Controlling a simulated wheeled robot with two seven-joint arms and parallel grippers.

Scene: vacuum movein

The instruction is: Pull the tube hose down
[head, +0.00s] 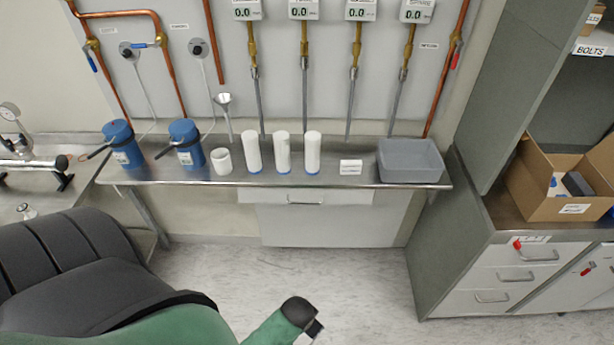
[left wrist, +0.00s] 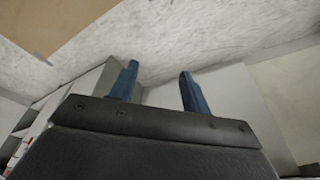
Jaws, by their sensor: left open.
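Several thin grey tube hoses (head: 305,100) hang from brass fittings below the gauges on the wall panel. Their lower ends reach down to the back of the steel shelf. I cannot tell which one the task means. My left gripper (left wrist: 158,70) is open, with two blue fingers apart and nothing between them in the left wrist view. That view shows floor and pale cabinet surfaces beyond the fingers, with no hose. In the head view my arm is low at the bottom, well away from the hoses. My right gripper is not in view.
The steel shelf (head: 370,178) holds two blue containers (head: 187,143), a white cup (head: 222,161), white cylinders (head: 283,152), a small white box (head: 351,167) and a grey bin (head: 410,162). A grey cabinet (head: 490,265) stands at right. The floor before the shelf is clear.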

